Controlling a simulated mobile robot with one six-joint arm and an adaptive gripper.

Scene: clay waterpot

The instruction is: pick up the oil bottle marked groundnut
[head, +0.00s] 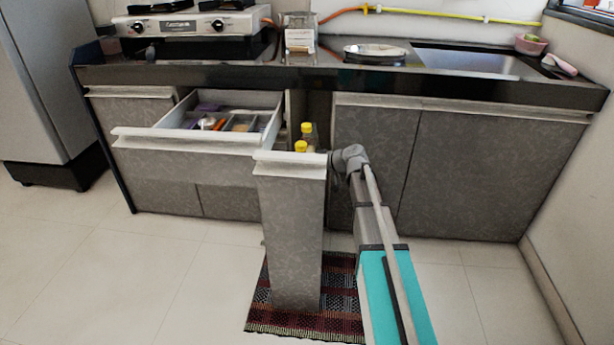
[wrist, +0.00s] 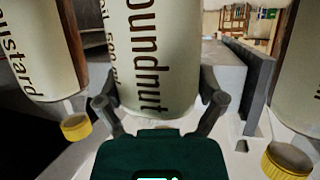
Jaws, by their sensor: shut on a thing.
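The groundnut oil bottle (wrist: 150,55) is pale, with brown lettering ending in "oundnut", in the middle of the wrist view. My gripper (wrist: 160,98) has one finger on each side of it and is shut on it. The bottle's cap is hidden in that view. In the head view, two yellow-capped bottles (head: 307,130) show inside the pull-out unit (head: 290,220), and I cannot tell which oils they are. My gripper is hidden there; my arm reaches to the unit's right side.
A bottle marked mustard (wrist: 40,50) stands close on the left in the wrist view. Another yellow-capped bottle (wrist: 300,85) is close on the right. An open drawer (head: 190,145) juts out left of the unit. A striped rug (head: 340,310) lies beneath; the floor around is clear.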

